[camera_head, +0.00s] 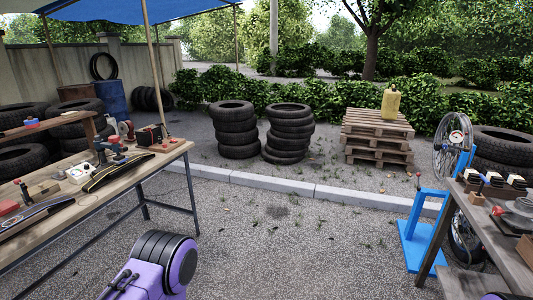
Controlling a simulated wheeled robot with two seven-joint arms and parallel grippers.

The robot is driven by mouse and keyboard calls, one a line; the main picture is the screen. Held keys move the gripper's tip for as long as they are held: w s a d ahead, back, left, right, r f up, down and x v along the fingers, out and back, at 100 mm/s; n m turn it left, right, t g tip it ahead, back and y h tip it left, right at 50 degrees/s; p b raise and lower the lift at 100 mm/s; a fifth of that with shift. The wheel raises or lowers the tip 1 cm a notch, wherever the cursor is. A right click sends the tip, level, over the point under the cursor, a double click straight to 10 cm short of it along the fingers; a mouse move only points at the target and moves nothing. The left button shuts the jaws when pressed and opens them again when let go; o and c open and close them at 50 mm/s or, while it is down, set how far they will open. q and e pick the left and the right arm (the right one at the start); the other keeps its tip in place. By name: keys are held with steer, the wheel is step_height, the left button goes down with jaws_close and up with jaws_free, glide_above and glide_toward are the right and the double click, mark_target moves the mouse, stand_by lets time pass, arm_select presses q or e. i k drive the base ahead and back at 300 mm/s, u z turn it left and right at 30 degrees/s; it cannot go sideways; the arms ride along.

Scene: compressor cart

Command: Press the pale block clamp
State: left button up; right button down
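No clamp can be picked out for certain as the pale block clamp at this size. On the left workbench (112,198), a small pale wooden block (43,188) sits beside a thin upright part with a red tip (20,186). On the right workbench (490,232), a small wooden block (476,198) has a dark upright part on it. Several black-topped pale blocks (494,180) stand behind it. Neither of my grippers is in view. Only purple and black arm parts of mine show along the bottom edge, apart from both benches.
The left bench also holds a drill (109,149), a dark curved part (118,172) and a black-and-red box (150,135). A blue stand with a wheel (424,232) is beside the right bench. The paved ground between the benches is clear up to the kerb (290,186).

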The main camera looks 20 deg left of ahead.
mark_target(18, 181)
steer(key=u, duration=0.25)
steer(key=i, duration=1.2)
steer(key=u, duration=1.25)
steer(key=i, duration=0.75)
steer(key=u, duration=1.45)
steer(key=i, duration=0.75)
steer(key=u, duration=0.4)
